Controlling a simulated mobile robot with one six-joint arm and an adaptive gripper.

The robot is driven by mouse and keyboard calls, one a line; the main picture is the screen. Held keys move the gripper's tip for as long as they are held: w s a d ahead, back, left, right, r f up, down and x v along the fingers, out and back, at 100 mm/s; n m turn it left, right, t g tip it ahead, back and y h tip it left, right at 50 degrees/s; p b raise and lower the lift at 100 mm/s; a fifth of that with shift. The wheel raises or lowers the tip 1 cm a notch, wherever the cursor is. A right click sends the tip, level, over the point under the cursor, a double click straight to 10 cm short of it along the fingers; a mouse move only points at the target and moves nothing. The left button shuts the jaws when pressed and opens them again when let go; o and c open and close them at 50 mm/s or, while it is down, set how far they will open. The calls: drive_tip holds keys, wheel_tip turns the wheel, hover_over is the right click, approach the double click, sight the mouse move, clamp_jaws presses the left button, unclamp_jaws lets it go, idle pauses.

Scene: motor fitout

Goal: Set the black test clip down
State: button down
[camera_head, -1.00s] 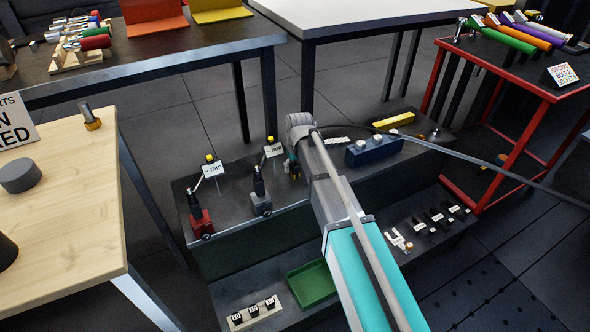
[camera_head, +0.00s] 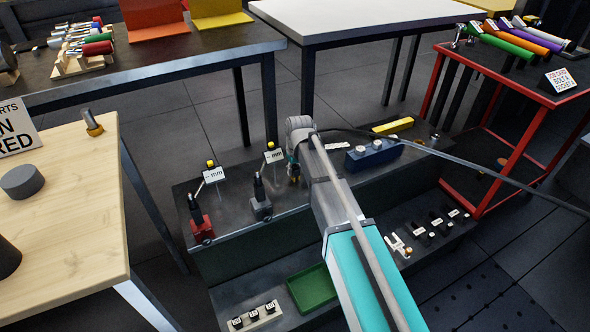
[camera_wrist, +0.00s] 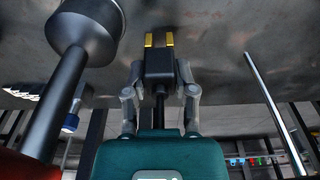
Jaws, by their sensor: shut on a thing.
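In the wrist view my gripper (camera_wrist: 158,84) is shut on the black test clip (camera_wrist: 158,64), a dark block with two gold strips at its far end. The strips point toward a dark grey metal surface (camera_wrist: 215,60). I cannot tell whether the clip touches it. In the head view my arm reaches over the upper level of the dark two-level bench (camera_head: 230,222). There my gripper (camera_head: 293,168) is small and partly hidden by the wrist, and the held clip cannot be made out.
A red-based stand (camera_head: 201,228) and a grey-based stand (camera_head: 262,207) are left of my gripper. A blue block (camera_head: 374,153) and yellow block (camera_head: 393,126) lie to the right. Below are a green tray (camera_head: 312,287) and several small black pieces (camera_head: 436,222). A cable crosses the right side.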

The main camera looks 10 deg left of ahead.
drive_tip(key=shift+r+p, duration=0.7)
drive_tip(key=shift+r, duration=0.25)
drive_tip(key=s+d+r+p, duration=0.5)
drive_tip(key=s+r+p, duration=0.5)
drive_tip(key=s, duration=0.3)
drive_tip(key=shift+s+r, duration=0.1)
wheel_tip(320, 180, up, 26)
drive_tip(key=p, duration=2.6)
drive_tip(key=shift+f, duration=0.2)
wheel_tip(320, 180, down, 25)
drive_tip(key=b, duration=2.5)
drive_tip(key=shift+f+b, duration=0.2)
drive_tip(key=shift+b, duration=0.1)
